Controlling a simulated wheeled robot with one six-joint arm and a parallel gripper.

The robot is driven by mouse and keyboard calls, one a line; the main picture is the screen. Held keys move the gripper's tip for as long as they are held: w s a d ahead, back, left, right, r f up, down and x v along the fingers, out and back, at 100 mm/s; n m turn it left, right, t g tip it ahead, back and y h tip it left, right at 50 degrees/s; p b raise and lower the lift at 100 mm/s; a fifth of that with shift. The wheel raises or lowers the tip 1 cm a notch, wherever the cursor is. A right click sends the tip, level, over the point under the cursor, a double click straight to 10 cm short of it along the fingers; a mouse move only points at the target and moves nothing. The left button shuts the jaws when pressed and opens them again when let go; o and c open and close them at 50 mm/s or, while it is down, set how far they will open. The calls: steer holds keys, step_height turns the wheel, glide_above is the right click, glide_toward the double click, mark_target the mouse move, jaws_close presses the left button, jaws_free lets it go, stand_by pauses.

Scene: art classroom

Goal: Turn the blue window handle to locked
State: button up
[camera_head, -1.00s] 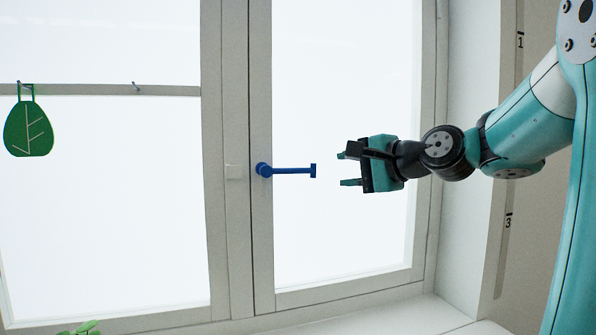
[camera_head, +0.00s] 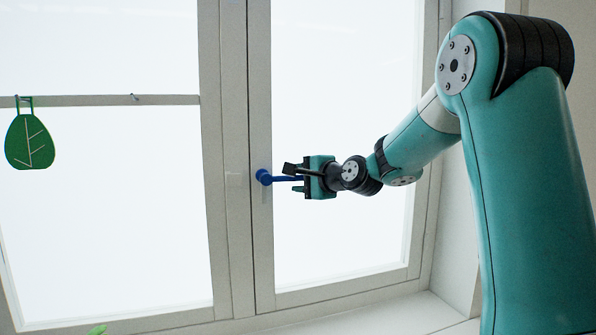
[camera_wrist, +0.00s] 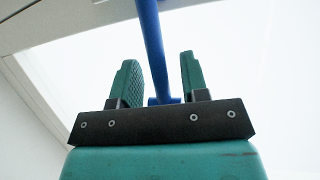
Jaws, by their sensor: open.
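The blue window handle (camera_head: 265,177) is mounted on the frame of the right window sash. Its lever sticks out roughly level to the right. My gripper (camera_head: 296,178) is at the lever's outer end, with its jaws open and pointing left at the pivot. In the wrist view the blue lever (camera_wrist: 153,50) runs between the two open fingers of my gripper (camera_wrist: 158,78), and its crossbar end sits low near the palm. I see a gap between the lever and each finger there. The lever's outer end is hidden by my gripper in the head view.
A green leaf ornament (camera_head: 30,138) hangs from the left window's crossbar (camera_head: 110,101). The windowsill (camera_head: 400,312) runs below. The white wall reveal (camera_head: 455,215) is at the right, behind my arm. A bit of green plant (camera_head: 97,330) shows at the bottom left.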

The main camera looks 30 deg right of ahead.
steer(key=shift+w+f, duration=0.15)
steer(key=shift+w, duration=0.4)
jaws_close()
